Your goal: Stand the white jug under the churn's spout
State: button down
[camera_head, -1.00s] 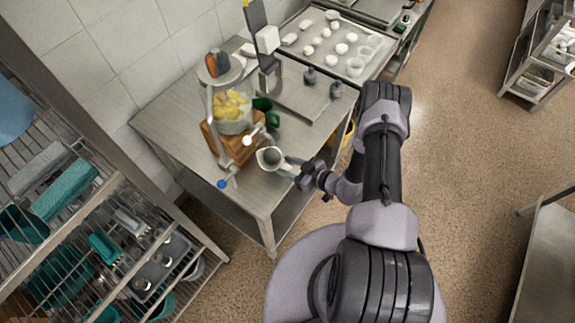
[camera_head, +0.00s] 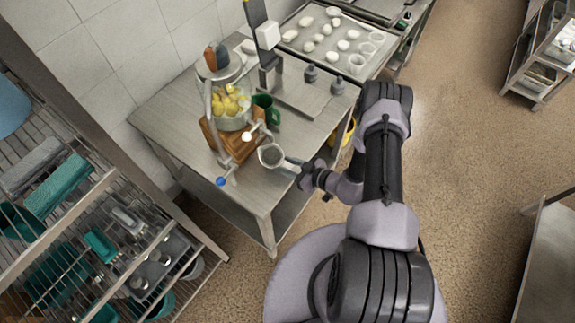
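The white jug (camera_head: 270,155) is upright at the front edge of the steel table, with its open mouth facing up. My gripper (camera_head: 297,169) is at its right side and looks shut on its handle; the fingers are small and partly hidden. The churn (camera_head: 233,108) is a clear jar of yellow lumps on a wooden stand (camera_head: 229,150), left of the jug. Metal taps with a white knob (camera_head: 246,136) and a blue knob (camera_head: 221,181) show at its front. The jug is just right of the white knob; I cannot tell whether it touches the table.
A green mug (camera_head: 265,108) stands behind the jug, close to the churn. A metal stand with a flat plate (camera_head: 305,92) and two small dark weights (camera_head: 311,74) is farther back. A wire rack (camera_head: 60,235) with trays is at the left front. The table's right front is clear.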

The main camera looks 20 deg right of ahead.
jog(key=shift+w+d, duration=0.1)
jog(key=c, duration=0.9)
grip_release()
